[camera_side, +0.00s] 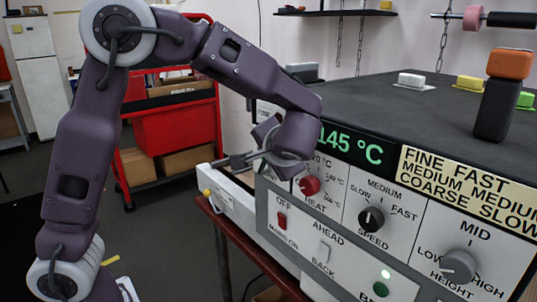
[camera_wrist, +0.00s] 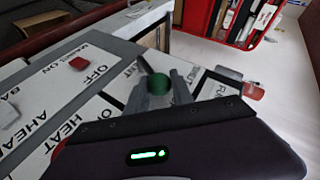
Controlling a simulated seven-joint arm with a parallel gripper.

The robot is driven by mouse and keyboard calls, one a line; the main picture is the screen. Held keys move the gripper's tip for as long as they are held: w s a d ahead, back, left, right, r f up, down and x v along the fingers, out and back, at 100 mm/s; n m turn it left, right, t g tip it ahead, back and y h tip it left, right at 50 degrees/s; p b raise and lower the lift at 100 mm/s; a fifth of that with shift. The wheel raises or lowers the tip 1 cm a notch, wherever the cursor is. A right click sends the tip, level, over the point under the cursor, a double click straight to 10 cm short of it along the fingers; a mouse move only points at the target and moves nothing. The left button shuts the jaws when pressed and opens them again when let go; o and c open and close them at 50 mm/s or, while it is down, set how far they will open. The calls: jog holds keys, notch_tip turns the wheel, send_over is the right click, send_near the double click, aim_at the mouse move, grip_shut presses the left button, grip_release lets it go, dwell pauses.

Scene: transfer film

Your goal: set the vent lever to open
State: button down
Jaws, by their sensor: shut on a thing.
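The vent lever's round green knob (camera_wrist: 157,86) shows in the wrist view between the two grey fingers of my gripper (camera_wrist: 158,92). My gripper is shut on it. A thin dark shaft runs from the knob up and left. In the side view, my gripper (camera_side: 236,162) reaches left, low at the left end of the machine's front panel (camera_side: 335,222). The knob cannot be made out there, and my wrist covers part of that corner. The lever's position labels are partly hidden, so I cannot tell its setting.
A red heat knob (camera_side: 309,186) is close by my wrist. The mains switch (camera_side: 282,220), ahead/back switch (camera_side: 323,251), speed knob (camera_side: 371,218) and height knob (camera_side: 458,266) lie to the right. A red cart (camera_side: 175,125) stands behind.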

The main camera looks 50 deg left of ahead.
jog(key=shift+s+a+f, duration=0.1)
jog(key=shift+s+f, duration=0.05)
jog(key=c, duration=1.1)
grip_release()
